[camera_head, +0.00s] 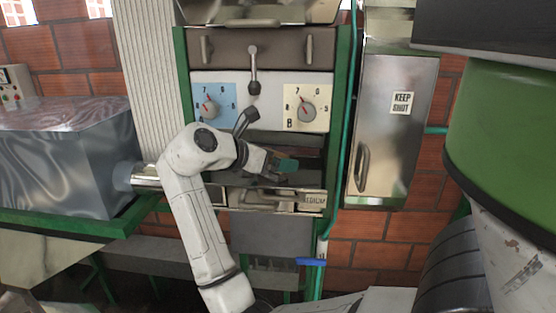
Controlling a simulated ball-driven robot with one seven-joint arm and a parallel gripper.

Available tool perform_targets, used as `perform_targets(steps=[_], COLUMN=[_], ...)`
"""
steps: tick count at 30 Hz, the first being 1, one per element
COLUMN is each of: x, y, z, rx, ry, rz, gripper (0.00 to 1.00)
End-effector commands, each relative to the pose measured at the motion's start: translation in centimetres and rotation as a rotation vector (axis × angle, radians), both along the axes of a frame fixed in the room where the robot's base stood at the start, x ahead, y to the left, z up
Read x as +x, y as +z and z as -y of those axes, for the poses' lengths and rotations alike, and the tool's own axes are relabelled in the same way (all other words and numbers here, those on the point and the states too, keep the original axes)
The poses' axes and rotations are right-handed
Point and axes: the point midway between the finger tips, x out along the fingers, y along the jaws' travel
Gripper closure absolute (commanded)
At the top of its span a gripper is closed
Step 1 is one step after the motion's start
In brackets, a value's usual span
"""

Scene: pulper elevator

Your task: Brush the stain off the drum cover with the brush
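My gripper (265,160) is in front of the dark recess below the dials in the middle. A small dark green piece (287,165) shows at its fingertips. I cannot tell whether it is the brush or whether the fingers are shut on it. A large green rounded cover (508,125) at the right looks like the drum cover, but I cannot be sure. It is well to the right of my gripper and apart from it. No stain can be made out on its visible side.
A control panel with dials (306,110) and levers stands behind my arm. A metal cabinet (396,130) labelled "KEEP SHUT" is to its right. A blue handle (310,261) sticks out lower down. A metal box (70,150) stands at the left.

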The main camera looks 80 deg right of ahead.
Motion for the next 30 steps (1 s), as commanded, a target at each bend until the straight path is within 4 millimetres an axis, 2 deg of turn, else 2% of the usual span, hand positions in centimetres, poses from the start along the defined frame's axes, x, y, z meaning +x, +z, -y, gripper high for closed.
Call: perform_targets(steps=[15, 30], x=[2.7, -0.1], y=[-0.2, 0.0], z=[-0.2, 0.0], rx=[-0.002, -0.002], ry=[0.001, -0.002], rz=[0.001, 0.001], gripper=[0.34, 0.34])
